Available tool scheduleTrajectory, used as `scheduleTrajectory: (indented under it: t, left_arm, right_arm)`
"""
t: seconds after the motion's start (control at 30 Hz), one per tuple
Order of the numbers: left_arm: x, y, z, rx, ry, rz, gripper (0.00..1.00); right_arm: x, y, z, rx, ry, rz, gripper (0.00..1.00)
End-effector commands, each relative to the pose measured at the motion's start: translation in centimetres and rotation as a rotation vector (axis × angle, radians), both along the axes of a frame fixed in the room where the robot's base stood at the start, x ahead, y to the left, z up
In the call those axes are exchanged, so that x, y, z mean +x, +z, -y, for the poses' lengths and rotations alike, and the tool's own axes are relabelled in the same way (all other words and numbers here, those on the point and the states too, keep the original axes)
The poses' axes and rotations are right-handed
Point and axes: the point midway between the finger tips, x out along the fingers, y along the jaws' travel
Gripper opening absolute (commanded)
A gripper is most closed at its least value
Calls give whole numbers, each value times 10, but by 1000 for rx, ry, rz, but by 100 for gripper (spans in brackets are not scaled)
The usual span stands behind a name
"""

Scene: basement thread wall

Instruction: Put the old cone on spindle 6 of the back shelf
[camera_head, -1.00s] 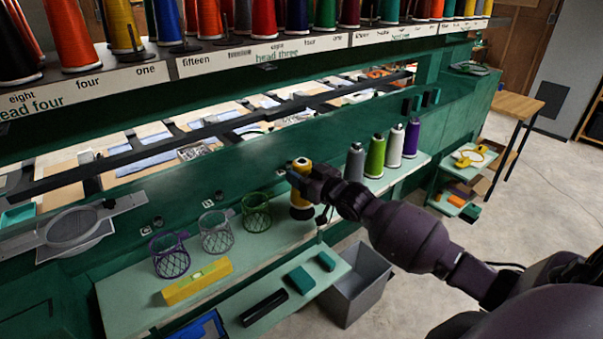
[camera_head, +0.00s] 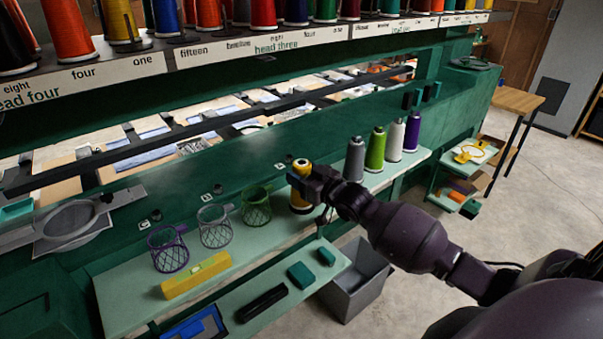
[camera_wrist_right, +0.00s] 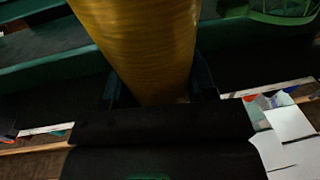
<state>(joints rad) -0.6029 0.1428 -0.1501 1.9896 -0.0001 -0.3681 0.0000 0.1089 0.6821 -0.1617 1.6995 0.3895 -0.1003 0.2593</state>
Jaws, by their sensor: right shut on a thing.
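A yellow cone (camera_head: 299,196) with a pale base, presumably the old cone, stands roughly upright over the light green ledge. My right gripper (camera_head: 305,178) is shut on it from the right. I cannot tell whether its base touches the ledge. In the right wrist view the yellow cone (camera_wrist_right: 142,45) fills the space between the dark fingers. The upper shelf (camera_head: 225,55) carries a row of coloured cones and worded labels, including "head three". I cannot make out spindle 6. My left gripper is out of view.
Grey, green, white and purple cones (camera_head: 376,150) stand right of the gripper. A grey bin (camera_head: 357,283) is below.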

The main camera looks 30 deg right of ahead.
Motion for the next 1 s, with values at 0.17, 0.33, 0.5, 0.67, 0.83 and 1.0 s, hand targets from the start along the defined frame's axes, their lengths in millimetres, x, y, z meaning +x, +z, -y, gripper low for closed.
scheduleTrajectory:
  t: [0.17, 0.33, 0.5, 0.67, 0.83, 1.0]
  left_arm:
    - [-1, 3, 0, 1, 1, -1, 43]
    - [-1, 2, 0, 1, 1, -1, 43]
    - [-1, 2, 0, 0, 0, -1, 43]
    - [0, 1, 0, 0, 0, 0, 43]
    - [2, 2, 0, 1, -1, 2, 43]
    - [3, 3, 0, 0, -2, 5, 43]
  right_arm:
    - [0, 1, 0, 0, 0, 1, 25]
    - [0, 0, 0, 0, 0, 1, 25]
    - [0, -1, 0, 0, 0, 1, 25]
    - [0, -3, 0, 0, 0, 1, 25]
    - [0, -3, 0, 0, 0, 1, 56]
    - [0, -3, 0, 0, 0, 1, 81]
